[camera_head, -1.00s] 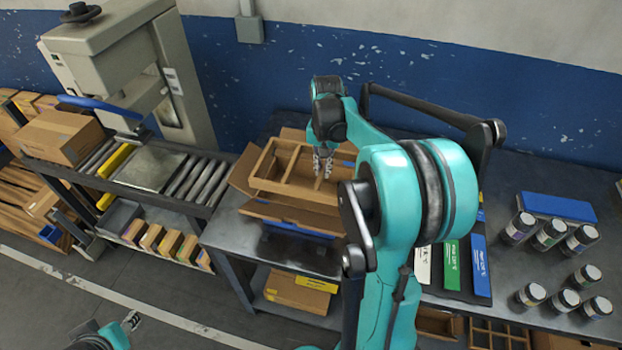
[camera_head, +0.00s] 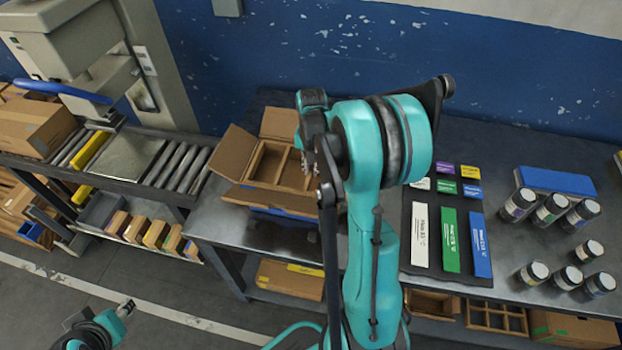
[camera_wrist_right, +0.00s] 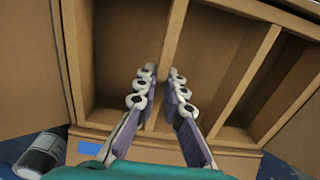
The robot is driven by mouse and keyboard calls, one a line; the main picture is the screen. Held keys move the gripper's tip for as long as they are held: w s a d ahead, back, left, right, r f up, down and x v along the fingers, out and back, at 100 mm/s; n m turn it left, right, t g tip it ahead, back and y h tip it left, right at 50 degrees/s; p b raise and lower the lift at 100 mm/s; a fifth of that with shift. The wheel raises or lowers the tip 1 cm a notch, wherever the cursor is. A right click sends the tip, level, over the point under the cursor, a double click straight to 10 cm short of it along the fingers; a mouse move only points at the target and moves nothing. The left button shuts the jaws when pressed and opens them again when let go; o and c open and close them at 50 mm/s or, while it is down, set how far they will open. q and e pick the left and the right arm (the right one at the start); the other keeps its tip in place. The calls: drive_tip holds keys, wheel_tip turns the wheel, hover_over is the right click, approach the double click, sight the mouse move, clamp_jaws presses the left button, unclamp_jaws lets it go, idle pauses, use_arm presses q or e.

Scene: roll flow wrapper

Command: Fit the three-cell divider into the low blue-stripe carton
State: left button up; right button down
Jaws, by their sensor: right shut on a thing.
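The brown three-cell divider (camera_head: 254,160) sits down between the raised flaps of the open carton (camera_head: 236,150). The carton's blue stripe (camera_head: 290,213) shows low on its near side. My right gripper (camera_head: 309,167) is over the divider, partly hidden behind my own arm. In the right wrist view, its fingers (camera_wrist_right: 159,92) are shut on one of the divider's inner walls (camera_wrist_right: 174,40), with cells on both sides. Whether the divider touches the carton's floor is hidden. My left gripper (camera_head: 126,308) is low at the left, away from the table, too small to read.
A roller conveyor (camera_head: 180,172) and a press stand at the left. Right of my arm, a dark mat (camera_head: 435,281) holds white, green and blue packs. Several jars (camera_head: 551,208) and a blue block (camera_head: 556,180) stand farther right. A dark jar (camera_wrist_right: 42,150) shows in the wrist view.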

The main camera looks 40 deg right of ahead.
wheel_tip(320, 180, down, 4)
drive_tip(key=shift+f+b, duration=0.2)
drive_tip(key=shift+b, duration=0.55)
drive_tip(key=shift+r, duration=0.1)
drive_tip(key=shift+f, duration=0.35)
drive_tip(key=c, duration=1.6)
unclamp_jaws()
drive_tip(key=shift+r, duration=0.1)
